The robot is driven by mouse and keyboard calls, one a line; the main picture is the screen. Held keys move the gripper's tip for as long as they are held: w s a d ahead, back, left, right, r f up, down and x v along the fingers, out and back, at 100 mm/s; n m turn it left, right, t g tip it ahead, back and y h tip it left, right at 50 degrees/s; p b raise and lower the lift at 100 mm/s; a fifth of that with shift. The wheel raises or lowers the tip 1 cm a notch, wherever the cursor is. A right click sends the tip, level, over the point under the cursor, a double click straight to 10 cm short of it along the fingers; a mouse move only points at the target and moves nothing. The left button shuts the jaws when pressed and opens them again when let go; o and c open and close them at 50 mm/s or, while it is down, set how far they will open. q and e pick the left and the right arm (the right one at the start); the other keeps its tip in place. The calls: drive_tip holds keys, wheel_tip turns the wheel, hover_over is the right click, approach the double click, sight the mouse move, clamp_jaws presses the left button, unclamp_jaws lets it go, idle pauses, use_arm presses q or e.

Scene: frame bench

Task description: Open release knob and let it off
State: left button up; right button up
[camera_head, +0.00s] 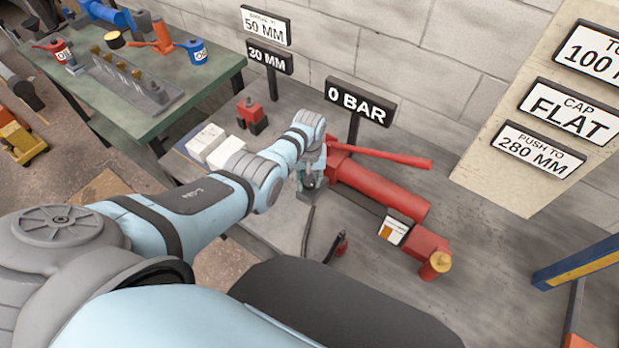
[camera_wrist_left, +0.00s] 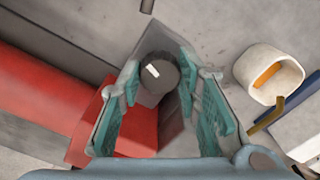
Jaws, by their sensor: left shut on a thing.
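The release knob (camera_wrist_left: 158,72) is a dark grey round knob with a small white mark on top, at the end of the red hand pump. My left gripper (camera_wrist_left: 168,88) is over it, teal fingers on either side, shut on the knob. In the head view my left gripper (camera_head: 311,172) reaches down at the left end of the pump (camera_head: 385,190), and its fingers hide most of the knob. The pump's red body (camera_wrist_left: 45,100) lies to the left in the wrist view. A sign (camera_head: 358,103) behind it reads 0 BAR. My right gripper is not in view.
The pump's long red handle (camera_head: 390,157) runs rightward just beside my gripper. A white cup-like thing (camera_wrist_left: 268,74) stands near the fingers. White blocks (camera_head: 215,147) and a small red thing (camera_head: 252,115) are to the left. A green bench (camera_head: 150,120) stands farther back.

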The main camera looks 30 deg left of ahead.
use_arm(q)
drive_tip(key=shift+n, duration=0.8)
drive_tip(key=o, duration=1.1)
drive_tip(key=shift+o, duration=0.2)
drive_tip(key=shift+r, duration=0.15)
wheel_tip(320, 180, up, 12)
